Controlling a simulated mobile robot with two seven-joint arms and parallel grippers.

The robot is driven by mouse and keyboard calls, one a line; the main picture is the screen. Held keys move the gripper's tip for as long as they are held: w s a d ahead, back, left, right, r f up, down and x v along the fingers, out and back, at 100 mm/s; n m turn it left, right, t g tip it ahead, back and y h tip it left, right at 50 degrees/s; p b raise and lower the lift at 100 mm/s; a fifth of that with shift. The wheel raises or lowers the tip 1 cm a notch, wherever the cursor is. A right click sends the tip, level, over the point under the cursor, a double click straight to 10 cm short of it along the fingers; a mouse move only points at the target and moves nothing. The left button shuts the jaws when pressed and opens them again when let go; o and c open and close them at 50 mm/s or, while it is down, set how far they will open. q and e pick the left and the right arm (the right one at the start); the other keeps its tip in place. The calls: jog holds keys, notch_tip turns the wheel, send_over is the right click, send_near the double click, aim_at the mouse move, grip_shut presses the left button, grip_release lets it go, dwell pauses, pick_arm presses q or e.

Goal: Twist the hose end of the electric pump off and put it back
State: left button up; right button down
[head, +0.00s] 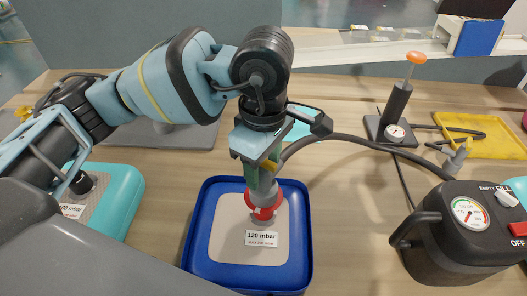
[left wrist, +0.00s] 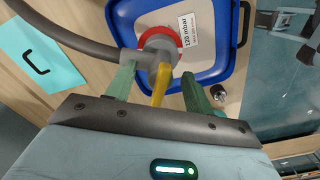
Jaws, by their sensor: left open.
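The black electric pump (head: 445,245) with a round gauge stands at the right in the head view. Its dark hose (head: 350,142) runs left to the grey hose end (head: 265,187), which sits on a red valve (head: 262,210) in the blue-rimmed piece (head: 200,235) labelled 120 mbar. The left wrist view shows the grey hose end (left wrist: 158,45) with a yellow lever (left wrist: 160,84) and the red ring behind it. My left gripper (head: 262,178) is open, its green fingers on either side of the yellow lever (left wrist: 158,78); contact is not clear. My right gripper is not in view.
A teal piece (head: 125,190) with a black valve lies at the left. A hand pump (head: 396,112) with an orange knob stands at the back right, near a yellow piece (head: 495,140). Bare wooden table (head: 345,190) lies between the blue-rimmed piece and the electric pump.

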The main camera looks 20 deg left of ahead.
pick_arm(q)
jog(key=c, duration=1.1)
jog(key=shift+f+m+b, duration=0.1)
jog(key=shift+m+b, duration=0.5)
jog(key=shift+m, duration=0.6)
jog(key=shift+m+b, duration=0.65)
jog(key=shift+m, duration=0.75)
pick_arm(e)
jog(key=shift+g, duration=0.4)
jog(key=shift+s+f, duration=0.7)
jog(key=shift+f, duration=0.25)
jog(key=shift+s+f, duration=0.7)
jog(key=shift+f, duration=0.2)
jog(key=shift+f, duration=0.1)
pick_arm(q)
jog(key=shift+m+b, duration=1.1)
jog(key=shift+m, duration=0.7)
jog(key=shift+m+b, duration=0.3)
jog(key=shift+m, duration=0.5)
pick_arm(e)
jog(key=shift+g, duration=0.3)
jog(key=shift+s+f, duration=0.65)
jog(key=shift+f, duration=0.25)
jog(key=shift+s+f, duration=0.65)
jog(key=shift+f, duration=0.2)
